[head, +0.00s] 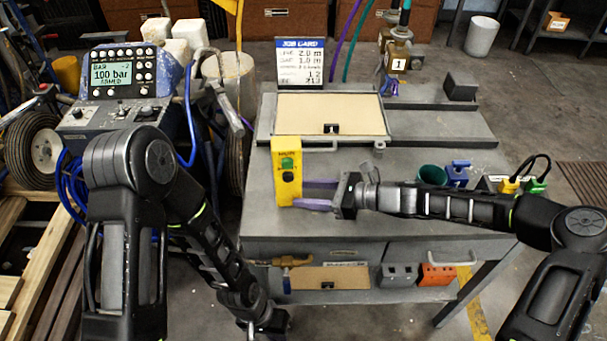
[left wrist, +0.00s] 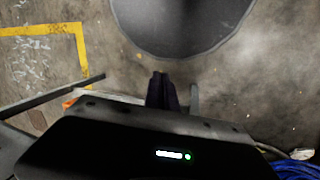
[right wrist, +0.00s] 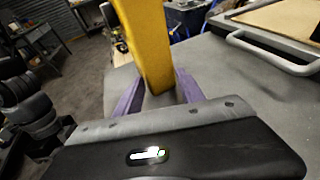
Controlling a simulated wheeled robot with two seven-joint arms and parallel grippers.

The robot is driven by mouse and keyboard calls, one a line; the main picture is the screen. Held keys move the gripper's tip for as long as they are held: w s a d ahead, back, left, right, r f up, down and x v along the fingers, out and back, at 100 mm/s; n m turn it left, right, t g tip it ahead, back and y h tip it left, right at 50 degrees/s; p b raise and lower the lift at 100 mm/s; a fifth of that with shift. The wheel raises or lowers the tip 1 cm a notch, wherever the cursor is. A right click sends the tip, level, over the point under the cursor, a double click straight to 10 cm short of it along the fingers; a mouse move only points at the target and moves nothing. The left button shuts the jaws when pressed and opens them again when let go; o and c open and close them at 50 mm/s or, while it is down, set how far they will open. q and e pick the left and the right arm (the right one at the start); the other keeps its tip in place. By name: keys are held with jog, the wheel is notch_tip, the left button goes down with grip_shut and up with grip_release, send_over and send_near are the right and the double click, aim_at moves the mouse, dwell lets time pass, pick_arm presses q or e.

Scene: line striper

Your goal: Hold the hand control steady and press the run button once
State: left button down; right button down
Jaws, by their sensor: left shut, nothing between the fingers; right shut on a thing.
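The hand control is a yellow upright box (head: 287,190) at the left part of the grey table. Its front has a green button (head: 287,162) and a darker spot below it. My right gripper (head: 315,194) reaches in from the right with purple fingers shut on the box. In the right wrist view the yellow box (right wrist: 145,45) stands between the two fingers (right wrist: 158,100). My left gripper is low, in front of the table's left side. In the left wrist view its dark fingers (left wrist: 163,90) are together and empty, with concrete floor beyond.
A grey workbench (head: 400,222) carries a tan-topped board (head: 330,112), a job card (head: 303,62), a green cup (head: 432,175) and small coloured connectors. A control panel reading 100 bar (head: 117,72) stands left, with blue hoses (head: 75,185). Drawers sit under the bench top.

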aim_at(287, 164)
pick_arm(q)
jog(key=w+r+m+t+y, duration=0.2)
jog(key=w+r+m+y, duration=0.3)
jog(key=r, duration=0.3)
jog(key=w+r+m+t+y, duration=0.2)
jog(key=w+r+m+y, duration=0.25)
jog(key=r, duration=0.35)
jog(key=w+d+r+t+y, duration=0.1)
jog(key=d+r+t, duration=0.1)
jog(key=r, duration=0.7)
jog(key=w+d+r+t+y, duration=0.2)
jog(key=d+r+t, duration=0.1)
jog(key=r, duration=0.6)
jog(key=shift+r+t, duration=0.15)
jog(key=shift+t, duration=0.55)
jog(key=shift+w+m, duration=0.1)
jog(key=shift+m, duration=0.15)
jog(key=w, duration=0.8)
jog(key=shift+w+a, duration=0.3)
jog(key=shift+a, duration=0.15)
jog(key=shift+w, duration=0.15)
jog(key=shift+w, duration=0.3)
